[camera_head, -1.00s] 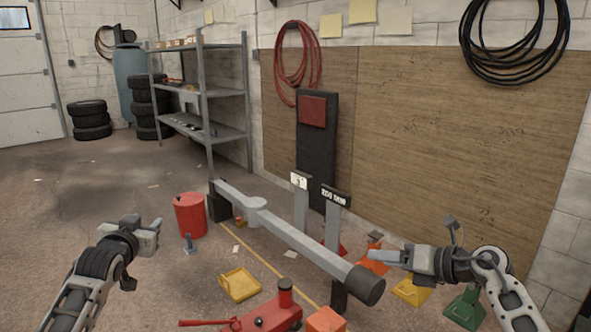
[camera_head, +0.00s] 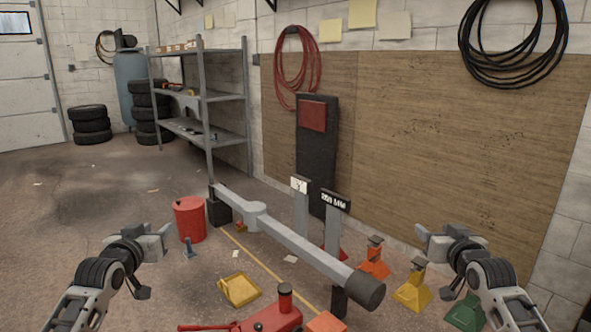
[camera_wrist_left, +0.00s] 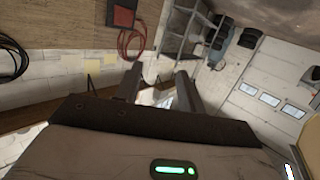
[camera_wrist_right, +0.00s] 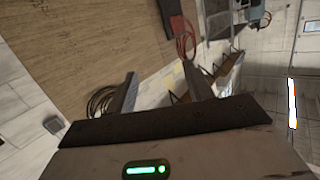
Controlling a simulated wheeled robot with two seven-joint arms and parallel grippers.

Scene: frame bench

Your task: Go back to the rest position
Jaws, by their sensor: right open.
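My left gripper (camera_head: 163,238) is at the left of the head view, raised beside the red drum. In the left wrist view its two fingers (camera_wrist_left: 160,85) stand apart with nothing between them, so it is open and empty. My right gripper (camera_head: 424,236) is at the right of the head view, in front of the wooden wall panel and above the stands. In the right wrist view its fingers (camera_wrist_right: 163,88) are apart and empty too. Neither gripper appears to touch anything.
A long grey beam (camera_head: 295,240) crosses the floor between my arms, with a red jack (camera_head: 270,318) in front. Orange (camera_head: 374,262) and yellow (camera_head: 412,292) stands are below my right gripper. A red drum (camera_head: 190,220) and a yellow chock (camera_head: 239,290) are near the left.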

